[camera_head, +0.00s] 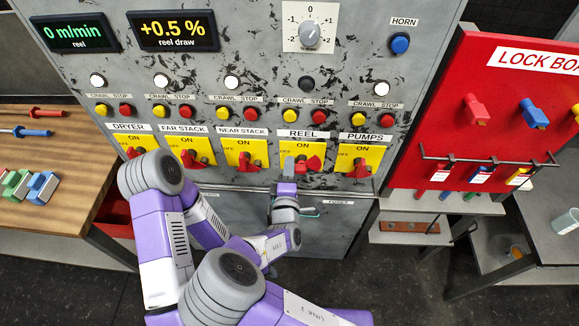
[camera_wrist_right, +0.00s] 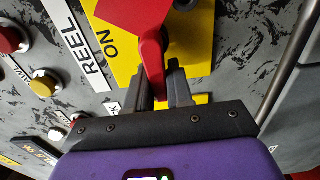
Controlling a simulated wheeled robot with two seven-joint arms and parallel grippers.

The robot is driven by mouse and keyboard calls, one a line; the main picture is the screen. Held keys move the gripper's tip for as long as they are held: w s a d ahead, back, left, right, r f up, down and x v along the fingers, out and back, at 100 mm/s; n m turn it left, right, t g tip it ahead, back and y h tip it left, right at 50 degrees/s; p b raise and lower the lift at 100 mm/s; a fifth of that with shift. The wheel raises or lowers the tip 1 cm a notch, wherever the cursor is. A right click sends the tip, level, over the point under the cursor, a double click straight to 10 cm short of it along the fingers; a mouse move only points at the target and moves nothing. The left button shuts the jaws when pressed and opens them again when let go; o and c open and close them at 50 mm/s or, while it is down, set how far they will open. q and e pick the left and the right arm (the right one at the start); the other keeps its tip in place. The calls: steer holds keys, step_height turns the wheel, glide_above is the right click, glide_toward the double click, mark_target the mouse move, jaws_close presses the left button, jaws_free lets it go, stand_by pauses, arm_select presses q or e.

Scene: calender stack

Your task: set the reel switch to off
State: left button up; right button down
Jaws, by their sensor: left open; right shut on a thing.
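The reel switch (camera_head: 312,163) has a red handle on a yellow plate under the REEL label, with ON at its top and OFF on its left side. My right gripper (camera_head: 289,164) is at the left of this switch. In the right wrist view, the red handle (camera_wrist_right: 150,55) runs down between the fingers of my right gripper (camera_wrist_right: 160,88), which is shut on it. The handle points toward the plate's left, the OFF side. The OFF mark is hidden there.
Similar red switches for near stack (camera_head: 250,162) and pumps (camera_head: 360,166) flank the reel switch. Crawl and stop buttons sit above. A metal rail (camera_head: 345,193) runs below. A red lock board (camera_head: 480,120) stands right, a wooden bench (camera_head: 50,160) left.

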stand_by(0.3)
steer(key=c, duration=1.1)
jaws_free()
steer(key=shift+s, duration=0.1)
steer(key=s, duration=0.7)
steer(key=shift+s, duration=0.25)
